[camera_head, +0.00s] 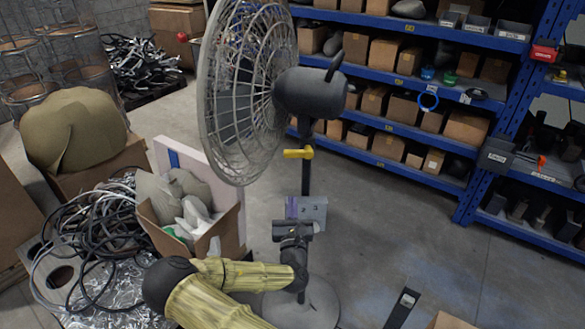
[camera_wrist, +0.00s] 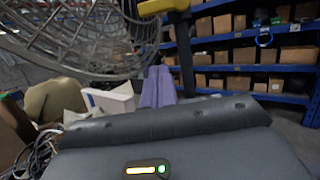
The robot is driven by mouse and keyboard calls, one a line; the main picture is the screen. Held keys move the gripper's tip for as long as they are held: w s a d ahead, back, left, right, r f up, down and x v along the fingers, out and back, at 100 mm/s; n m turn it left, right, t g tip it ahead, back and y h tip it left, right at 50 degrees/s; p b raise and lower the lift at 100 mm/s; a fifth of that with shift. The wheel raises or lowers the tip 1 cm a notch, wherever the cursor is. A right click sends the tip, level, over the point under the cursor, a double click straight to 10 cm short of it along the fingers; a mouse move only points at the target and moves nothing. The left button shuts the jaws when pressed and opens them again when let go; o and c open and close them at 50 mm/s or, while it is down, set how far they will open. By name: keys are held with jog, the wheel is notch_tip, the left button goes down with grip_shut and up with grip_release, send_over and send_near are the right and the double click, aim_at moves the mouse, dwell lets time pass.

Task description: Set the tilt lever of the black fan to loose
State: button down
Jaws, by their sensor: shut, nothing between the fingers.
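The black fan has a round wire cage (camera_head: 240,100) and a dark motor housing (camera_head: 310,93) on a black pole (camera_head: 306,180). Its yellow tilt lever (camera_head: 298,153) sits at the pole's top below the housing and sticks out to the left, roughly level. In the wrist view the lever (camera_wrist: 160,6) shows at the top edge, partly cut off, above the pole (camera_wrist: 186,60). My gripper's purple fingers (camera_head: 291,206) are below the lever, beside the pole, apart from the lever. In the wrist view the fingers (camera_wrist: 158,88) are together and empty, left of the pole.
A grey panel marked 2 and 3 (camera_head: 314,212) is on the pole right by my fingers. An open carton (camera_head: 205,232) and tangled cables (camera_head: 90,235) lie to the left. Blue shelves (camera_head: 400,128) stand behind. The floor at right (camera_head: 430,245) is mostly clear.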

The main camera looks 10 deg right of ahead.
aim_at(300, 152)
jog(key=shift+d, duration=0.1)
jog(key=w+d+r+p, duration=0.1)
jog(key=w+r+p, duration=0.4)
jog(key=w, duration=0.4)
jog(key=shift+w+d+r+p, duration=0.3)
jog(key=shift+r+p, duration=0.05)
jog(key=shift+r, duration=0.35)
jog(key=shift+a, duration=0.15)
jog(key=shift+r+m, duration=0.1)
jog(key=shift+m, duration=0.3)
